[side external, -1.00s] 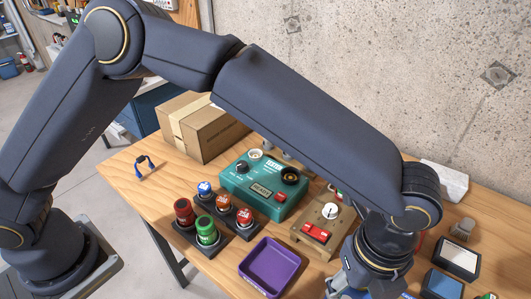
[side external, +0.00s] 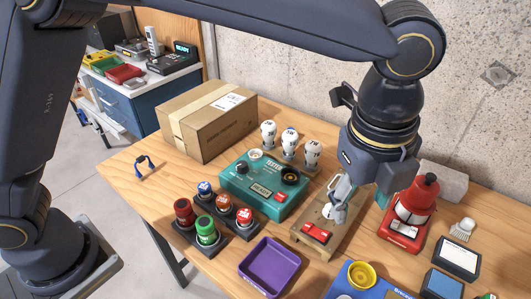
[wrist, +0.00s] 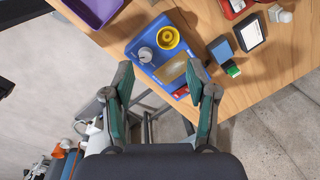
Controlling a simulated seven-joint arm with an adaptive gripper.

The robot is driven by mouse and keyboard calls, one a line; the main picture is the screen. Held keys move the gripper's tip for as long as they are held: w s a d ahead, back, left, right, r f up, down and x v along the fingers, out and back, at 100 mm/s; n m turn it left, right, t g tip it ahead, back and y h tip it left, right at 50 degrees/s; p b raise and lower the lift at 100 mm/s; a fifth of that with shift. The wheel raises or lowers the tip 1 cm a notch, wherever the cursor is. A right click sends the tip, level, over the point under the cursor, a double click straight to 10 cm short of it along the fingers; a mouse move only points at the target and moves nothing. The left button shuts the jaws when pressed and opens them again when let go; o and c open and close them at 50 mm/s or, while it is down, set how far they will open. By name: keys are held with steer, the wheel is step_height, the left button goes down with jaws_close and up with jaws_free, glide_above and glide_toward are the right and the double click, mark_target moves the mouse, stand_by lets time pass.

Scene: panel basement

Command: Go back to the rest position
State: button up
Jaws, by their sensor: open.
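My gripper (side external: 342,200) hangs from my raised arm in the side external view, pointing down over the wooden board (side external: 300,236) with the red switch (side external: 316,233). Its fingers partly hide a white round part on that board. In the wrist view my gripper (wrist: 161,78) has its fingers spread wide with nothing held between them. Beyond the fingertips is the blue tray (wrist: 133,48) with a yellow round piece (wrist: 168,38) and a grey knob-like piece (wrist: 145,54). The height above the table is hard to judge.
A teal tester box (side external: 240,188), white bulbs (side external: 289,140), a red lamp-like device (side external: 418,197), a purple tray (side external: 245,270) and red and green jars crowd the table. A cardboard box (side external: 205,125) stands behind, near the concrete wall (side external: 290,60). Space above the objects looks free.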

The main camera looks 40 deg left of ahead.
steer(key=w+a+r+n+t, duration=0.1)
steer(key=a+r+n, duration=0.1)
steer(key=a+r, duration=0.35)
steer(key=w+a+r+n+t, duration=0.1)
steer(key=w+a+r+n, duration=0.1)
steer(key=a, duration=0.6)
steer(key=s+a+r+n+y, duration=0.1)
steer(key=s+a+n, duration=0.15)
steer(key=a, duration=0.35)
steer(key=s+a+r+n+t, duration=0.1)
steer(key=a+n, duration=0.2)
steer(key=a, duration=0.2)
steer(key=s+a+r+n+y, duration=0.1)
steer(key=s+a+r+n, duration=0.15)
steer(key=a, duration=0.35)
steer(key=s+a+f+n+t+h, duration=0.1)
steer(key=s+a+f+n, duration=0.6)
steer(key=n, duration=0.6)
step_height(320, 180, down, 2)
steer(key=shift+s+f+h, duration=0.2)
steer(key=shift+s+h, duration=0.1)
steer(key=shift+s, duration=0.65)
